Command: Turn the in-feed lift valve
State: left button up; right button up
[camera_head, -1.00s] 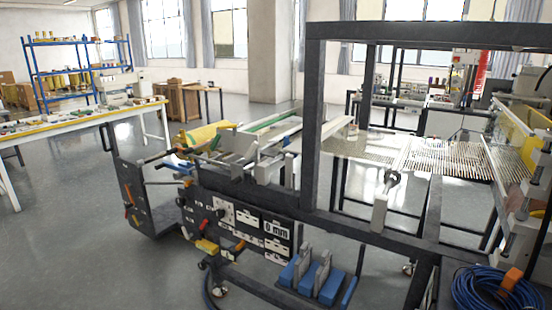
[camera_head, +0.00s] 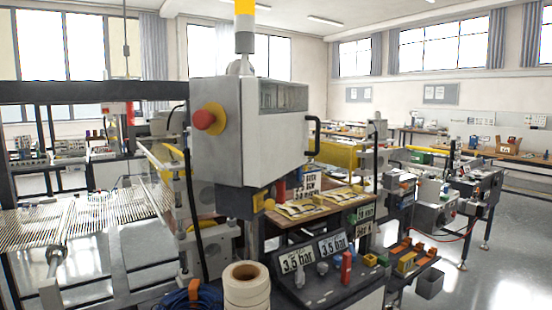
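No part labelled as the in-feed lift valve can be made out. A dark sloped panel (camera_head: 328,283) at the lower middle carries two white labels reading 3.5 bar. A grey knob (camera_head: 322,268) and a red upright part (camera_head: 347,267) sit on it. A lit or pale upright part (camera_head: 299,275) stands at its left label. Neither of my grippers is in view.
A grey control box (camera_head: 250,125) with a red stop button (camera_head: 204,119) stands in the middle. A white roll (camera_head: 247,287) and a blue cable coil (camera_head: 190,298) lie in front. Open floor (camera_head: 505,255) shows at right.

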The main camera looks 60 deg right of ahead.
aim_at(299, 276)
jog(key=z, duration=1.7)
